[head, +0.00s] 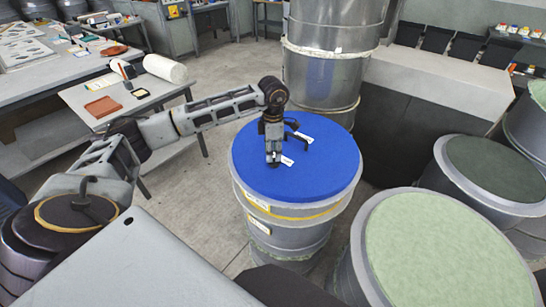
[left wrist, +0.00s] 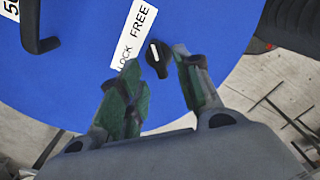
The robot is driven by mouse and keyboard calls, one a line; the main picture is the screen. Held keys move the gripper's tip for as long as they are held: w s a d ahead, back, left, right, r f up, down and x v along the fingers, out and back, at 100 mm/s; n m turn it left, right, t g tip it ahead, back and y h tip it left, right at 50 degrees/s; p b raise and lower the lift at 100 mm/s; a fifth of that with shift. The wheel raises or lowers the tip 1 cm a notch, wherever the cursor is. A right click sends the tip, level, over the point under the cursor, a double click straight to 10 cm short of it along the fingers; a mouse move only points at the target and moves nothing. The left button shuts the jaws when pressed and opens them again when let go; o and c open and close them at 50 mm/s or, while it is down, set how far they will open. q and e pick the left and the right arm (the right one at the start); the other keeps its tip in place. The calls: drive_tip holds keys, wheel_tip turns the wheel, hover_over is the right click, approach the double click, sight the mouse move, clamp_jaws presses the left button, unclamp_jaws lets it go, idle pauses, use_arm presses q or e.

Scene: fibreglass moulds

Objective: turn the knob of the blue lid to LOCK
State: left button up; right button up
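The blue lid (head: 325,175) covers a grey drum in the middle of the head view. In the left wrist view, the black knob (left wrist: 157,60) with a white mark sits on the blue lid (left wrist: 85,75) beside a white label (left wrist: 134,35) reading LOCK and FREE. My left gripper (head: 273,162) points down over the lid. Its fingers (left wrist: 156,68) are open, one on each side of the knob, with no clear contact. In the head view, the gripper hides the knob. My right gripper is not in view.
A black handle (head: 299,133) stands on the lid near the gripper, and also shows in the left wrist view (left wrist: 32,28). Green-topped drums (head: 440,250) stand close on the right. Tall metal drums (head: 322,70) stand behind. A small table (head: 135,100) is at left.

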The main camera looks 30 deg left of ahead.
use_arm(q)
drive_tip(key=shift+f, duration=1.65)
clamp_jaws()
